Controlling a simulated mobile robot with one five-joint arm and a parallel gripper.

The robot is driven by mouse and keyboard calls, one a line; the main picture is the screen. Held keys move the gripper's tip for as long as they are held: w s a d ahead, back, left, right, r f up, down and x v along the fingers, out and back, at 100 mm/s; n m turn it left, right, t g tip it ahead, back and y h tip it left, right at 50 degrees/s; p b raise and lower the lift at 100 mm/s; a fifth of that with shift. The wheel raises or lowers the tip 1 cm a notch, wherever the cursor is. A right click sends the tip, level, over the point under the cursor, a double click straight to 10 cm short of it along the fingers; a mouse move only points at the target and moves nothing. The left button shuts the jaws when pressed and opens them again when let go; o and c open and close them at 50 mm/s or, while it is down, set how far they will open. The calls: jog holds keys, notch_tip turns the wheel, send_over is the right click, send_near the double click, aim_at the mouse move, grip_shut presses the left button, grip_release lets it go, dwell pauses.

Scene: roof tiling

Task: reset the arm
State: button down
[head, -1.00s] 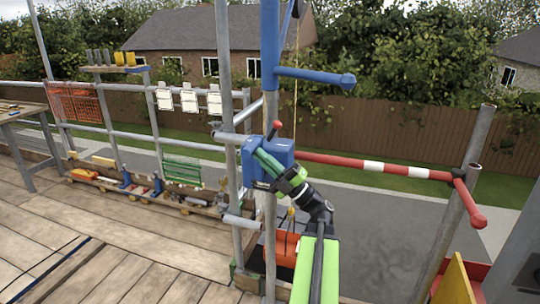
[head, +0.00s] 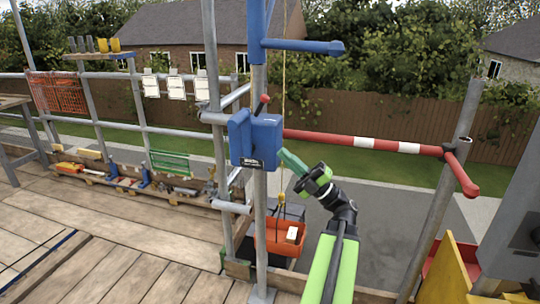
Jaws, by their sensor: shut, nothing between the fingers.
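My gripper (head: 284,156) is shut and empty, at the end of my green and black arm, which rises from the bottom of the view. Its tip shows just right of the blue control box (head: 262,140); I cannot tell whether the two touch. The box is on a scaffold pole and has a red-tipped lever (head: 262,103) on top.
An orange bucket (head: 279,238) hangs from a rope below the gripper. A red and white barrier bar (head: 365,143) runs to the right behind my arm. A blue hoist arm (head: 305,46) is above. Plank decking (head: 110,260) lies open at left.

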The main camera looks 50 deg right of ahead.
jog(key=shift+s+d+f, duration=0.15)
jog(key=shift+s+f, duration=0.15)
jog(key=shift+s, duration=0.15)
